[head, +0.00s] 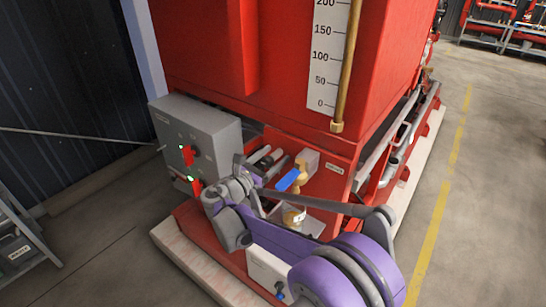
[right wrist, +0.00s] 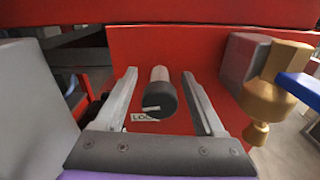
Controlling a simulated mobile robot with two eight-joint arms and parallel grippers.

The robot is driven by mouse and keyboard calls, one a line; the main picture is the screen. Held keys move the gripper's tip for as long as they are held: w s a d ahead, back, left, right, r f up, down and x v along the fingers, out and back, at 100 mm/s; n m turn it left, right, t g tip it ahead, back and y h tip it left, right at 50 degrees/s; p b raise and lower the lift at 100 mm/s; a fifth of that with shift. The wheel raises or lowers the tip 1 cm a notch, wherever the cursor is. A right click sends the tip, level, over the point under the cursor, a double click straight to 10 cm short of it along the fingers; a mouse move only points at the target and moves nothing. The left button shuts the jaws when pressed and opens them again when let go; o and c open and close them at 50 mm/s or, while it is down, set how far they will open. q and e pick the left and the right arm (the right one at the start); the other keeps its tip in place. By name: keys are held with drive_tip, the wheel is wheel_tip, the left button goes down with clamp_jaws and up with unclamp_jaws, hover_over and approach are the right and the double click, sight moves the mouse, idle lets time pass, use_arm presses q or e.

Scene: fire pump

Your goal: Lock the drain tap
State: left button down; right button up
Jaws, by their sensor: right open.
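The drain tap is a brass valve (head: 299,172) with a blue lever handle (head: 288,180), low on the front of the red unit. In the right wrist view its brass body (right wrist: 268,85) and blue handle (right wrist: 302,86) are at the right, outside the jaws. My right gripper (right wrist: 158,88) is open. A small cylinder with a pale body and dark end cap (right wrist: 160,98) shows between its fingers, with visible gaps on both sides. A label beginning "LOC" (right wrist: 143,118) is below it. In the head view my right gripper (head: 256,168) is left of the tap, partly hidden. My left gripper is out of view.
A grey control box (head: 197,138) with red switches stands left of my right gripper. The red tank (head: 280,60) rises above, with a level scale (head: 325,55) and brass tube (head: 346,70). Open floor (head: 480,190) lies to the right. A shelf (head: 20,240) is at the lower left.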

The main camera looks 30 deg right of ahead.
clamp_jaws()
drive_tip(key=shift+m, duration=0.5)
drive_tip(key=m, duration=0.3)
drive_tip(key=shift+m, duration=0.4)
drive_tip(key=m, duration=1)
drive_tip(key=shift+s+f+m+p, duration=0.1)
drive_tip(key=shift+m+p, duration=0.2)
drive_tip(key=shift+m, duration=0.1)
drive_tip(key=m, duration=0.4)
drive_tip(key=shift+m, duration=0.4)
